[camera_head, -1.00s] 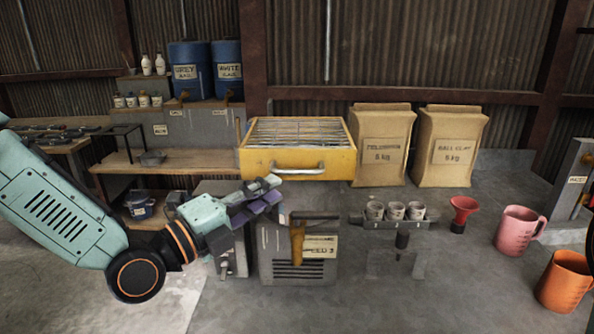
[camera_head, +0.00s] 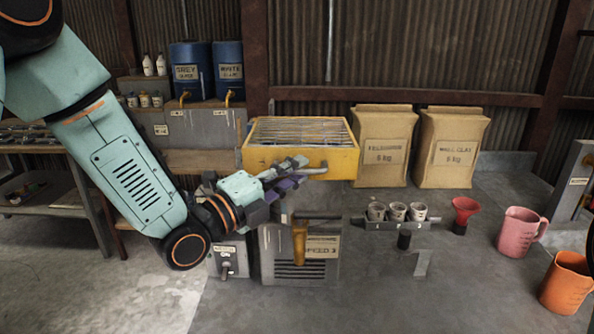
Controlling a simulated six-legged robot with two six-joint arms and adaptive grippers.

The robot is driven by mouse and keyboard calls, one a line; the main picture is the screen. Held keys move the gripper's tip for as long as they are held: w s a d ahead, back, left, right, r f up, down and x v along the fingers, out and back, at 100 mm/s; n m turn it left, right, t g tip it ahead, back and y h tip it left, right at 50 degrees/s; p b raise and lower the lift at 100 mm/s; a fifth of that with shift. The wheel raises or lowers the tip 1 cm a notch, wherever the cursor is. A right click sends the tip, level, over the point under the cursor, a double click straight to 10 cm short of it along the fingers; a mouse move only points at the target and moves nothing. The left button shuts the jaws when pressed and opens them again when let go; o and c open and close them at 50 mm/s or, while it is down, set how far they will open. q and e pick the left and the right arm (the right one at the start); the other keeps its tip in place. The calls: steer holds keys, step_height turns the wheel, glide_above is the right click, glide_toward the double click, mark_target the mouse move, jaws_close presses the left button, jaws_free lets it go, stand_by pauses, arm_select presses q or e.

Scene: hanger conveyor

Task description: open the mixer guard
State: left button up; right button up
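The mixer guard (camera_head: 262,162) is a yellow box-shaped cover with a grille of bars on top. It sits level, behind the grey machine front, in the head view. Its grey bar handle (camera_head: 319,169) is on the front face; the handle's left part is hidden by my gripper. My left gripper (camera_head: 294,172) is at the left end of the handle, with its grey and purple fingers apart. I cannot tell whether the fingers touch the handle. My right gripper is not in view.
Below stands a grey mixer body with a speed label (camera_head: 322,246) and an orange-brown lever (camera_head: 299,243). To the right are a rack of small cups (camera_head: 397,212), a red funnel (camera_head: 463,214), a pink jug (camera_head: 518,232) and an orange jug (camera_head: 566,283). Two sacks (camera_head: 383,147) stand behind.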

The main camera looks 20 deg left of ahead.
arm_select(q)
steer(key=shift+w+d, duration=0.5)
steer(key=shift+r, duration=0.1)
steer(key=shift+s+a, duration=0.1)
steer(key=shift+a, duration=0.1)
steer(key=shift+d, duration=0.1)
jaws_close()
